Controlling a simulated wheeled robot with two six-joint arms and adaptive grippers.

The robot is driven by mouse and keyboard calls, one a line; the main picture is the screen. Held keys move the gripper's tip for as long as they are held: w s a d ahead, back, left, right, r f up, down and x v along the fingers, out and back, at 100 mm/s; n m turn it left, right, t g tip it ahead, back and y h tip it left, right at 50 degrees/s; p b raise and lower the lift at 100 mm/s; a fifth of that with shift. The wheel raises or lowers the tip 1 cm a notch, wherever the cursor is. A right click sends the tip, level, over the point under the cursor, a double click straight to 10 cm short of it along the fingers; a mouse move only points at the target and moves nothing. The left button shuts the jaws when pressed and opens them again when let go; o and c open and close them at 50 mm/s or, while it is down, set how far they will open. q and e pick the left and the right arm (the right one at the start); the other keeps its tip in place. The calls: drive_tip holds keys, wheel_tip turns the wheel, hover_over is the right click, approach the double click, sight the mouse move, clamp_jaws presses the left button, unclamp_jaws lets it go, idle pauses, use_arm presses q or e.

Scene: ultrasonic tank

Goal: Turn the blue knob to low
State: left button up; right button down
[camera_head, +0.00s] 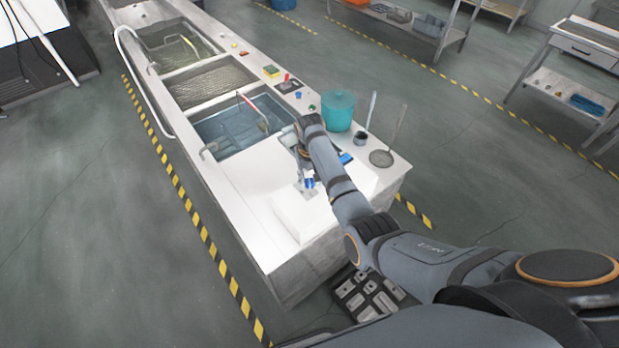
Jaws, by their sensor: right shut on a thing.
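The blue knob (310,184) shows as a small blue spot at the white box (296,216) on the near end of the long white counter. My right arm reaches in from the lower right and bends down at the wrist. My right gripper (308,175) is small in this view and is shut on the blue knob. The gripper partly hides the knob, and its pointer and any setting marks are too small to read. My left gripper is not in view.
The counter (240,190) holds sunken tanks, the nearest with blue water (225,130). A teal bucket (338,110), a dark cup (361,138) and a round strainer (381,158) stand right of my arm. The counter left of the box is clear.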

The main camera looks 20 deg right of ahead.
sight(309, 181)
idle(0.4)
drive_tip(key=c, duration=1)
unclamp_jaws()
wheel_tip(309, 181, up, 12)
